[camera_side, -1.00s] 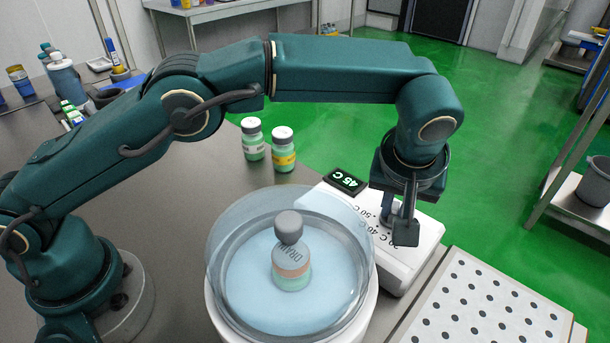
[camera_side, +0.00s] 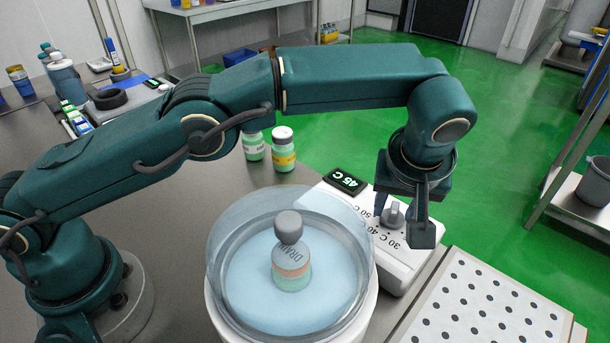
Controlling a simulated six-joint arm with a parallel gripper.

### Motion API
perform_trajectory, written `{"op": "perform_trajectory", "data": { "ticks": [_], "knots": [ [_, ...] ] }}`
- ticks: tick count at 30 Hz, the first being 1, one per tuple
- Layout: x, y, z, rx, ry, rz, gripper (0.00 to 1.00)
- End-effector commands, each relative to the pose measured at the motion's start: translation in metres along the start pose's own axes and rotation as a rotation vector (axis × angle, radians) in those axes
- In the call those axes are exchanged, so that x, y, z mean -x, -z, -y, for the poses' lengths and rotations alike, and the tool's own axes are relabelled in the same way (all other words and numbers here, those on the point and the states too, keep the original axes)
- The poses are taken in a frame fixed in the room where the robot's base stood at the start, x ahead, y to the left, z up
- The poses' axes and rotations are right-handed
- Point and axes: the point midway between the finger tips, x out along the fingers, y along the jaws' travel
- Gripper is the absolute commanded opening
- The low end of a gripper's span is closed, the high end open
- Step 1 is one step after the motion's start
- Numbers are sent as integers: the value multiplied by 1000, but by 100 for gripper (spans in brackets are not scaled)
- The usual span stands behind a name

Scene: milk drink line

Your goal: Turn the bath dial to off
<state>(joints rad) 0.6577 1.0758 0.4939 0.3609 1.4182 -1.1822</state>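The bath dial (camera_side: 393,213) is a grey knob on top of the white control box (camera_side: 400,262) beside the bath. Printed marks near it read 30 C, 40 and 50 C; an off mark cannot be made out. The small black display (camera_side: 347,181) reads 45 C. My gripper (camera_side: 402,219) points down over the box with its two fingers spread. The knob shows in the gap between the fingers, nearer the left one. I cannot tell whether a finger touches it, and its pointer direction is unclear.
The round glass-walled water bath (camera_side: 222,285) holds a capped bottle (camera_side: 291,262) marked DRAI-. Two more bottles (camera_side: 284,150) stand behind it, one partly behind my arm. A white board with black dots (camera_side: 480,305) lies at front right. A green floor lies beyond the bench.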

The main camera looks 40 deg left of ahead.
Motion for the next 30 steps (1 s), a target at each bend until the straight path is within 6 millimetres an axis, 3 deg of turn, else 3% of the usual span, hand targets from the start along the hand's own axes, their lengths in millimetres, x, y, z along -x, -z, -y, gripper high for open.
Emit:
{"op": "perform_trajectory", "data": {
  "ticks": [17,30],
  "knots": [
    [0,0,1,-49,-20,-1,46],
    [0,2,5,-317,-133,-1,46]
  ]
}}
